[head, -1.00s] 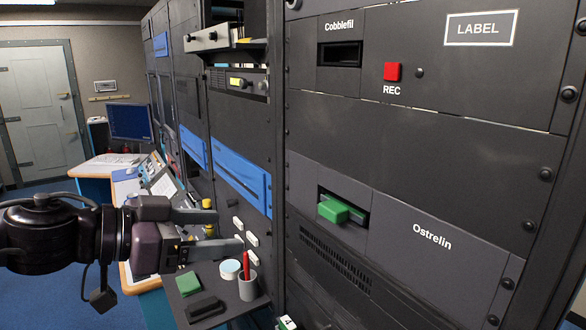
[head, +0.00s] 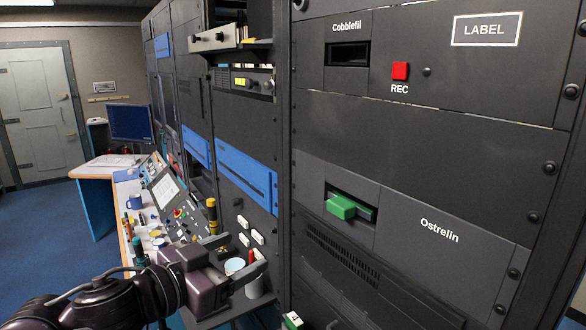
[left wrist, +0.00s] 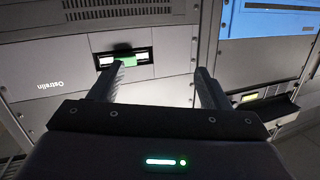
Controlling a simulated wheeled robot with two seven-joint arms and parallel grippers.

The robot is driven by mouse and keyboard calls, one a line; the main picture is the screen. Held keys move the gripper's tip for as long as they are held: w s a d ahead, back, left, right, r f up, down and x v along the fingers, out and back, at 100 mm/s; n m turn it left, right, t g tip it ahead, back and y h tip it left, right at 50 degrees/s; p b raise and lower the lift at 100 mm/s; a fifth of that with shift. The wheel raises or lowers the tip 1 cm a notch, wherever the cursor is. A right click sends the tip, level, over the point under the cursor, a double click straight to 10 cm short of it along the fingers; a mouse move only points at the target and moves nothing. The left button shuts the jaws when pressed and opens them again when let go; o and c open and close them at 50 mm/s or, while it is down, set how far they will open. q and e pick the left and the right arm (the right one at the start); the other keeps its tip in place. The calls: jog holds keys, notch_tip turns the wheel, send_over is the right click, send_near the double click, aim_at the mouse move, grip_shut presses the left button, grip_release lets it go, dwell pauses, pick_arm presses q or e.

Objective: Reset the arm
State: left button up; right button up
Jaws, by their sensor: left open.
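My left gripper (head: 232,258) is low in the head view, its arm coming in from the bottom left. Its two fingers are apart with nothing between them, and they point right toward the rack's lower front. In the left wrist view my left gripper (left wrist: 162,76) also shows open fingers, in front of the Ostrelin panel (left wrist: 48,78), which appears upside down. A green cartridge (head: 342,207) sticks out of the slot in the Ostrelin panel (head: 425,255); it also shows in the left wrist view (left wrist: 130,57), apart from the gripper in the head view. My right gripper is not in view.
The dark rack (head: 440,145) fills the right side, with a red REC button (head: 400,71) and an empty-looking Cobblefil slot (head: 347,54). A red pen (head: 251,257) stands by my fingers. A console desk (head: 92,170) and monitor (head: 130,123) stand behind. Blue floor lies open at left.

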pick_arm(q)
jog(key=s+a+f+n+g+y, duration=0.1)
jog(key=s+a+f+n+y, duration=0.2)
jog(key=f, duration=0.6)
jog(key=a+f+n+y, duration=0.3)
jog(key=f+y, duration=0.2)
jog(key=f, duration=0.4)
jog(key=s+a+f+n+g+y, duration=0.15)
jog(key=s+f+g, duration=0.25)
jog(key=s+f, duration=0.4)
jog(key=s+a+f+g+y, duration=0.1)
jog(key=s+a+f+g, duration=0.1)
jog(key=s+f+g, duration=0.5)
jog(key=s+f+t+b, duration=0.1)
jog(key=s+f+b, duration=0.15)
jog(key=f, duration=1.45)
jog(key=s+f+b, duration=0.1)
jog(key=f+b, duration=0.3)
jog(key=f, duration=1.4)
jog(key=s+a+f+b, duration=0.2)
jog(key=s+f, duration=0.7)
jog(key=f, duration=0.1)
jog(key=s+a+f+g+b, duration=0.1)
jog(key=s+f+b, duration=0.1)
jog(key=s+f, duration=0.8)
jog(key=shift+s+a+f+m, duration=0.3)
jog(key=shift+a+f+m, duration=0.05)
jog(key=shift+f, duration=0.45)
